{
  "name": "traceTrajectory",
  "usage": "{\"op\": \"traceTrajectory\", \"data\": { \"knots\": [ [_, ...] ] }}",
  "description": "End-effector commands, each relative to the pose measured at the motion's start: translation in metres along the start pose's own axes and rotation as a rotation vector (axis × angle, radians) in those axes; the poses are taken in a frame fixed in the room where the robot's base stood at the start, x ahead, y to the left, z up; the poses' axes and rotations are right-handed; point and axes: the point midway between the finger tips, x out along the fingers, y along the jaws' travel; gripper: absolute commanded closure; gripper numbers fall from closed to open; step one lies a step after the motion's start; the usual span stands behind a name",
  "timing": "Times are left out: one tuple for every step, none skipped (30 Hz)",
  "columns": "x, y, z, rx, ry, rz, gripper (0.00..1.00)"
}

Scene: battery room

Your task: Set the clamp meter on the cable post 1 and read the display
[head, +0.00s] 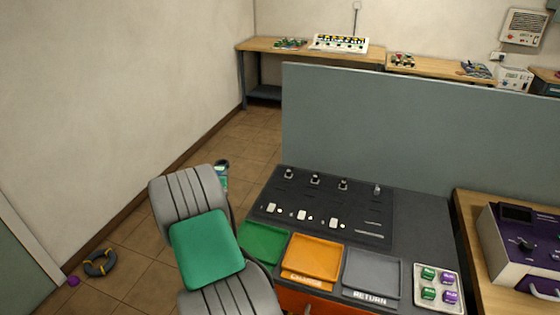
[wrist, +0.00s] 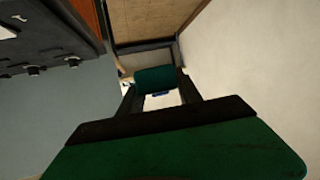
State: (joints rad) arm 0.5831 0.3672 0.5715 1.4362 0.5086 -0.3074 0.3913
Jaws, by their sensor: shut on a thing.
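A teal and dark clamp meter (head: 222,182) shows in the head view just past the end of my arm, left of the black panel (head: 372,228). In the wrist view it is the teal block (wrist: 155,77) between the two dark fingers of my gripper (wrist: 160,98), which is shut on it. Its display does not show. I cannot read which is cable post 1. The meter is apart from them, over the floor side.
A green tray (head: 263,242), an orange tray (head: 314,257) and a grey return tray (head: 372,274) line the panel's front. A grey partition (head: 400,135) rises behind it. A purple device (head: 525,250) stands at right.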

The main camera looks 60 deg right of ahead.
Motion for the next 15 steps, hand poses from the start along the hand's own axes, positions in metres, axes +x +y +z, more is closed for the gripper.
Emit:
{"op": "traceTrajectory", "data": {
  "knots": [
    [0.018,0.033,-0.009,0.020,0.000,0.046,1.00],
    [0.028,0.051,-0.011,0.030,0.001,0.070,1.00],
    [0.041,0.076,-0.014,0.042,0.002,0.102,1.00],
    [0.049,0.094,-0.015,0.051,0.003,0.124,1.00],
    [0.057,0.112,-0.016,0.061,0.004,0.145,1.00],
    [0.066,0.135,-0.017,0.073,0.005,0.172,1.00],
    [0.072,0.152,-0.017,0.080,0.005,0.191,1.00],
    [0.077,0.167,-0.017,0.087,0.006,0.208,1.00],
    [0.082,0.184,-0.017,0.095,0.007,0.228,1.00],
    [0.086,0.195,-0.016,0.100,0.007,0.239,1.00],
    [0.088,0.205,-0.016,0.104,0.008,0.250,1.00],
    [0.091,0.216,-0.015,0.109,0.009,0.261,1.00],
    [0.093,0.222,-0.015,0.112,0.009,0.268,1.00],
    [0.094,0.227,-0.015,0.114,0.009,0.273,1.00],
    [0.095,0.231,-0.014,0.116,0.010,0.277,1.00]
  ]
}}
